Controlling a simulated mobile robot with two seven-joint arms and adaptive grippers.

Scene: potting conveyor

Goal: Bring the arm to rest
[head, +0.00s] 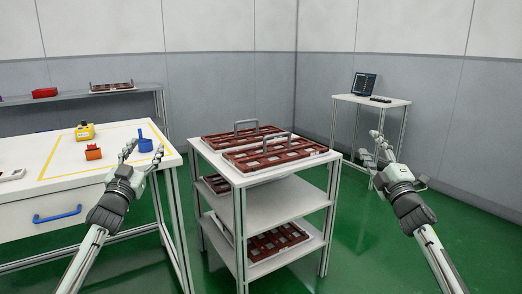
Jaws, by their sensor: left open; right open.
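My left gripper (137,152) is open and empty. In the picture it lies over the right end of the white table, near a blue cup-like object (145,145); I cannot tell whether it is above the table or in front of it. My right gripper (372,148) is open and empty. In the picture it lies to the right of the shelf cart, in front of the small stand at the back. Both forearms come up from the bottom of the view.
A white shelf cart (262,206) with red-brown trays (268,154) on its levels stands between my arms. The white table (60,192) at left bears a yellow object (85,131) and an orange one (93,152). A stand (390,101) with a monitor (364,84) is behind.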

